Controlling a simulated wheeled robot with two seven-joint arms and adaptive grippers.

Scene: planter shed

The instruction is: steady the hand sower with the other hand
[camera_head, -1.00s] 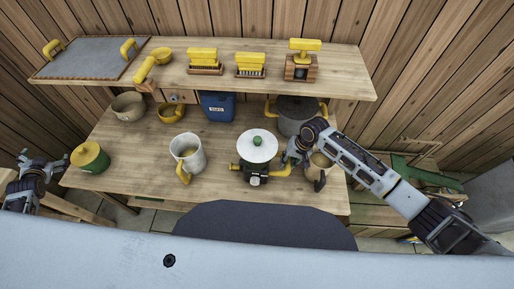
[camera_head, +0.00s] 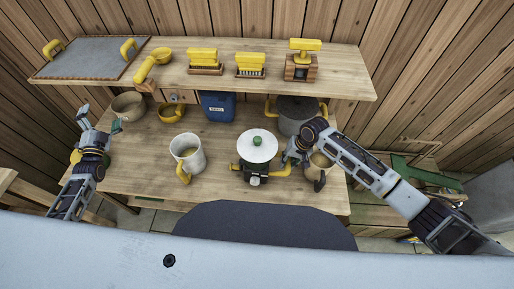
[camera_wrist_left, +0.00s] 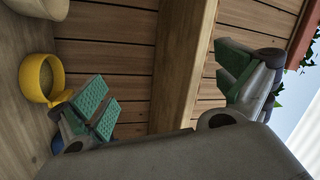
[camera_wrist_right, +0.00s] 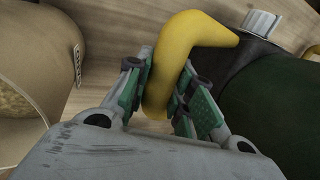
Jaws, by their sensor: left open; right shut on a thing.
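The hand sower (camera_head: 257,170) stands on the lower bench, with a white round top (camera_head: 258,145), a green knob, a dark body and a yellow handle (camera_head: 276,171) pointing right. My right gripper (camera_head: 290,163) is shut on that handle; the right wrist view shows the yellow handle (camera_wrist_right: 166,62) between its green pads, beside the dark green body (camera_wrist_right: 270,105). My left gripper (camera_head: 100,120) is open and empty above the bench's left end, well apart from the sower. Its spread fingers also show in the left wrist view (camera_wrist_left: 170,90).
A white jug (camera_head: 188,150) with a yellow handle stands between my left gripper and the sower. A beige bowl (camera_head: 128,106), a yellow scoop (camera_head: 171,113), a blue container (camera_head: 217,106) and a grey pot (camera_head: 297,114) stand behind. A raised shelf (camera_head: 225,82) runs along the back.

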